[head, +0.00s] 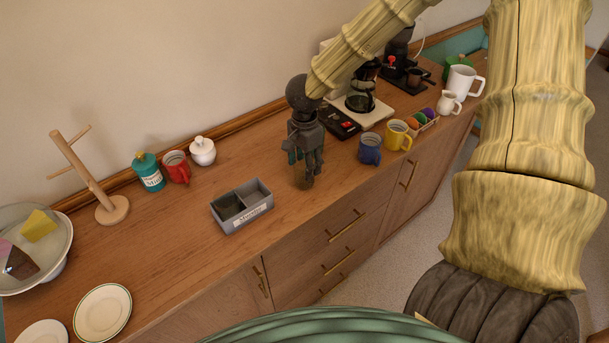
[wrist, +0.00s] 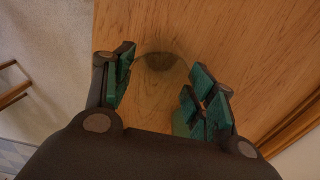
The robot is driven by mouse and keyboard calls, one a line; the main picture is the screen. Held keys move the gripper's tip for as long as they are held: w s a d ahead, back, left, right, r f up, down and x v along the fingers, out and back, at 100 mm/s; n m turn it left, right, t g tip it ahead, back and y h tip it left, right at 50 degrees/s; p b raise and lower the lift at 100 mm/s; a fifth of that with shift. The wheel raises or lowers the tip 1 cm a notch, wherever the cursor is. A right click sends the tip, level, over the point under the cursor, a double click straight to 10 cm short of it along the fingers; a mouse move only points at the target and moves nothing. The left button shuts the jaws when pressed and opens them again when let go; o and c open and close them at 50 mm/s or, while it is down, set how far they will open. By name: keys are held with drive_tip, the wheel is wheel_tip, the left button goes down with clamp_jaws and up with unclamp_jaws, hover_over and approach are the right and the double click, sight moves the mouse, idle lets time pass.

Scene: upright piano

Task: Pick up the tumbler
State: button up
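The tumbler (head: 303,179) is a clear, brownish-looking glass standing on the wooden sideboard top, near its front edge. My gripper (head: 304,163) points down over it and hides its upper part in the head view. In the wrist view the tumbler (wrist: 160,64) shows faintly as a see-through round shape with a darker patch, between the fingertips. My gripper (wrist: 160,85) has its green-padded fingers apart, one on each side of the glass. I cannot tell whether either pad touches it.
A grey two-part box (head: 243,206) stands to the left. A blue mug (head: 370,149) and a yellow mug (head: 397,136) stand to the right. Behind the mugs are a dark box (head: 340,123) and a coffee maker (head: 362,101). The wood between box and tumbler is clear.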

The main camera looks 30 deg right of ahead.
drive_tip(key=c, duration=0.6)
drive_tip(key=shift+r, duration=0.15)
